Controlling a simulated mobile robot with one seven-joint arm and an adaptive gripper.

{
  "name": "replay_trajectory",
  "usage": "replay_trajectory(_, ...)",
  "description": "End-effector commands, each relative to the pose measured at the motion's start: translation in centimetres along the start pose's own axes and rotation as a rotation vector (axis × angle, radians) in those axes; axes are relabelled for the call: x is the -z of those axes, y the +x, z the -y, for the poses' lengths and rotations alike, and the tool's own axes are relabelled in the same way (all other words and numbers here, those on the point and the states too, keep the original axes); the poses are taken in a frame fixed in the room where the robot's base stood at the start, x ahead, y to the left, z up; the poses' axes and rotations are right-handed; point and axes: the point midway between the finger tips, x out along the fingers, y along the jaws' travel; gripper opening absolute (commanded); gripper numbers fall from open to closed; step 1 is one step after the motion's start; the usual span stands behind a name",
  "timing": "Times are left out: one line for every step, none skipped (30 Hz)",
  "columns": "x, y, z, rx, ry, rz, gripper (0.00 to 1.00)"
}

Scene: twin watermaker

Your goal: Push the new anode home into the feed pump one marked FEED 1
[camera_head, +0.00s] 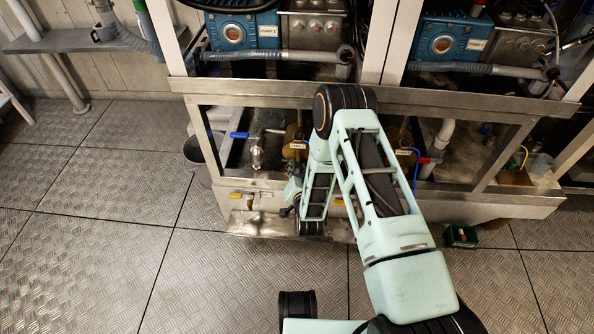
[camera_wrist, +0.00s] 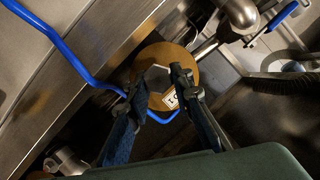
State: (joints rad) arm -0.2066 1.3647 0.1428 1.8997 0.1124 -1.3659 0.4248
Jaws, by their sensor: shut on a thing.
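The feed pump one is a brass-coloured round body (camera_wrist: 190,54) in the wrist view, with a white label, partly covered, on its face. In the head view it (camera_head: 292,134) sits low in the frame opening, its label (camera_head: 298,146) too small to read surely. My gripper (camera_wrist: 159,80) is in front of the pump face, its two dark fingers closed on a grey hexagonal piece, apparently the anode's head (camera_wrist: 156,77). The piece lines up with the pump face in this view. How deep it sits is hidden. My arm hides most of the gripper in the head view.
A blue hose (camera_wrist: 62,42) passes left of the pump and loops below it. A blue-handled valve (camera_head: 240,135) stands left of the pump. A second labelled brass pump (camera_head: 404,140) and a red handle (camera_head: 425,160) are to the right. A green box (camera_head: 462,235) lies on the floor.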

Motion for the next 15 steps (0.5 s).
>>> replay_trajectory(0.1,0.2,0.0,0.001,0.0,-0.002,0.0)
replay_trajectory(0.1,0.2,0.0,0.001,0.0,-0.002,0.0)
replay_trajectory(0.1,0.3,0.0,0.001,0.0,-0.002,0.0)
replay_trajectory(0.2,0.4,0.0,0.001,0.0,-0.002,0.0)
replay_trajectory(0.2,0.5,0.0,0.001,0.0,-0.002,0.0)
replay_trajectory(0.2,0.6,0.0,0.001,0.0,-0.002,0.0)
replay_trajectory(0.2,0.6,0.0,0.001,0.0,-0.002,0.0)
replay_trajectory(0.3,0.7,0.0,0.001,0.0,-0.001,0.0)
replay_trajectory(0.3,0.8,0.0,0.0,0.0,-0.001,0.0)
replay_trajectory(0.3,0.9,0.0,0.0,0.0,-0.001,0.0)
replay_trajectory(0.3,0.9,0.0,0.0,0.0,-0.001,0.0)
replay_trajectory(0.4,1.0,0.0,0.0,0.0,-0.001,0.0)
replay_trajectory(0.4,1.1,0.0,0.0,0.0,-0.001,0.0)
replay_trajectory(0.5,1.2,0.0,0.001,0.0,-0.002,0.0)
replay_trajectory(0.5,1.3,0.0,0.001,0.0,-0.002,0.0)
